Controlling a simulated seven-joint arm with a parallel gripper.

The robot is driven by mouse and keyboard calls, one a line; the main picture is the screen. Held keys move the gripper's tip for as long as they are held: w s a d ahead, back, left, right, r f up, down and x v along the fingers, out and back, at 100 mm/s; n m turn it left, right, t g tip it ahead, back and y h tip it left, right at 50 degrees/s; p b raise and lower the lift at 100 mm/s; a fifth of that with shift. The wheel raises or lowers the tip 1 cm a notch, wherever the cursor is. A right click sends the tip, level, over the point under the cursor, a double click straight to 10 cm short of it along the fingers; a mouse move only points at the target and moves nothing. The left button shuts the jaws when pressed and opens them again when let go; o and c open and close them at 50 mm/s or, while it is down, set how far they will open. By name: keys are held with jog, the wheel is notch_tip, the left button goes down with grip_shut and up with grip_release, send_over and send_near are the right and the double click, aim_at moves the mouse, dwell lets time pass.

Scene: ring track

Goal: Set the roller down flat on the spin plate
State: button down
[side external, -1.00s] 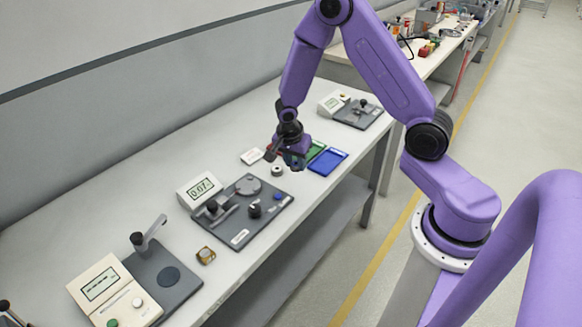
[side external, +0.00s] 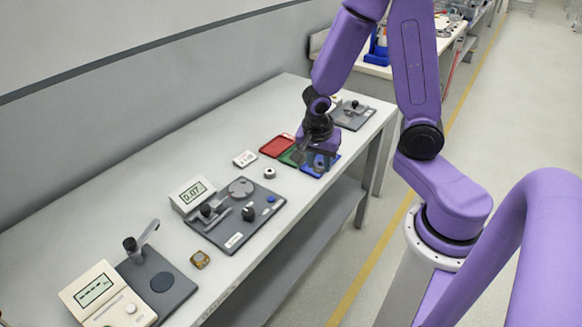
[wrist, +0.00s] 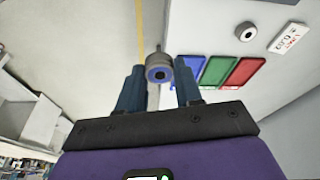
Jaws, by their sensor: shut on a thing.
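My gripper (wrist: 159,84) is shut on the roller (wrist: 159,66), a grey ring-shaped piece with a blue inner ring, held between the fingertips. In the side view my gripper (side external: 312,160) hangs over the green and blue trays, and the roller cannot be made out clearly there. The spin plate appears to be the round grey disc (side external: 241,187) on the dark fixture board (side external: 232,239) in the middle of the bench. It lies to the left of my gripper, apart from it, and its top looks bare. It is not visible in the wrist view.
Red (side external: 277,146), green (side external: 288,158) and blue (side external: 333,160) trays lie beneath and beside my gripper. A small ring (side external: 269,173) and a white label (side external: 245,159) lie nearby. The fixture carries upright knobs. A display box (side external: 192,194) stands behind it.

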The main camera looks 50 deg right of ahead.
jog(key=w+a+r+n+t+y, duration=0.2)
jog(key=w+a+n, duration=0.35)
jog(key=n, duration=0.75)
send_over(240, 187)
jog(key=s, duration=0.1)
jog(key=shift+y, duration=0.3)
notch_tip(240, 187, down, 9)
jog(key=shift+a, duration=0.15)
jog(key=shift+f, duration=1.55)
